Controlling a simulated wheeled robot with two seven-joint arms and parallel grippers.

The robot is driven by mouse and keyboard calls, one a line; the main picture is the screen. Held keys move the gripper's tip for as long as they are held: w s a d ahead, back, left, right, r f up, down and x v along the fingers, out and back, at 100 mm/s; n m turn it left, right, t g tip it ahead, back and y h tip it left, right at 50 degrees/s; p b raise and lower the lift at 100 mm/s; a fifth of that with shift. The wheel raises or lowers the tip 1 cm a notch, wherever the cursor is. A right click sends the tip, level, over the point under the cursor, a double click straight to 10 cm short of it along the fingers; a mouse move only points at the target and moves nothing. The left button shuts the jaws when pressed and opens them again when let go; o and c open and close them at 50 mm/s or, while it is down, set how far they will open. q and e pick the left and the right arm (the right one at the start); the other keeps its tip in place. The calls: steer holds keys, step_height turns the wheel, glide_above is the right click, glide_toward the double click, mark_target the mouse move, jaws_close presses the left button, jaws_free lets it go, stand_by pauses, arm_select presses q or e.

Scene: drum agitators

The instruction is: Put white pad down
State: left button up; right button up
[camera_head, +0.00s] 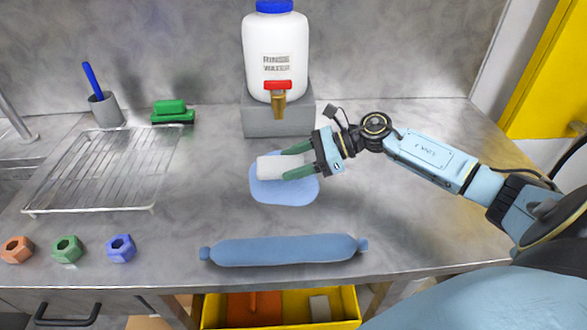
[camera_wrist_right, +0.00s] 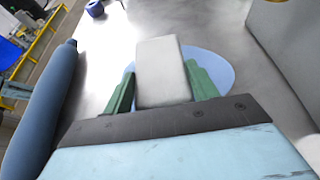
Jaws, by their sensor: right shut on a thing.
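The white pad (camera_head: 268,168) is a small block between the green fingers of my right gripper (camera_head: 290,162). It is over the light blue round mat (camera_head: 284,194) in the middle of the counter. In the right wrist view the pad (camera_wrist_right: 162,70) fills the space between the two fingers of the right gripper (camera_wrist_right: 160,88), and part of the blue mat (camera_wrist_right: 215,70) shows behind it. I cannot tell whether the pad touches the mat. My left gripper is not in view.
A rinse water jug (camera_head: 274,45) stands on a grey block (camera_head: 262,122) behind the mat. A blue roller (camera_head: 285,250) lies in front. A wire rack (camera_head: 105,165) is at left, with nuts (camera_head: 67,248) near the front edge. A yellow bin (camera_head: 345,303) is below.

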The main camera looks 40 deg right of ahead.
steer(key=shift+f, duration=1.05)
steer(key=shift+f, duration=0.15)
steer(key=o, duration=0.9)
steer(key=shift+o, duration=0.2)
steer(key=v, duration=1.2)
steer(key=shift+r, duration=0.25)
steer(key=shift+w, duration=0.1)
